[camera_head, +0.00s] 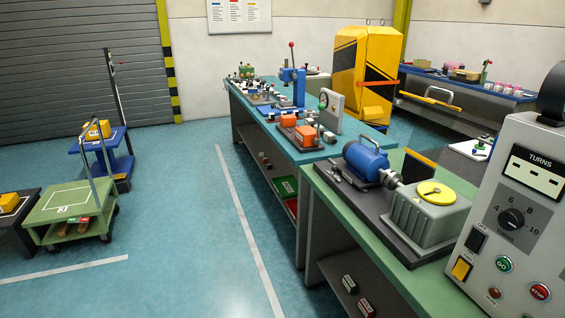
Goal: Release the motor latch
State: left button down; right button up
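A blue motor (365,158) lies on a dark base plate (388,228) on the green-topped bench at the right. A shaft coupling (391,178) joins it to a grey gearbox (428,218) with a yellow disc (436,192) on top. A small dark lever-like part (340,173) sits on the plate at the motor's left; I cannot tell for sure whether it is the motor latch, or its state. Neither of my grippers is in view.
A grey control panel (490,235) with a TURNS display, knob and buttons stands at the near right. Behind the motor bench is a blue-topped bench (262,128) with a blue press and orange parts. Carts (70,212) stand at the left. The middle floor is clear.

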aim_at(334, 168)
jog(key=u, duration=0.1)
jog(key=i, duration=0.95)
jog(key=z, duration=0.85)
jog(key=i, duration=0.4)
jog(key=z, duration=0.3)
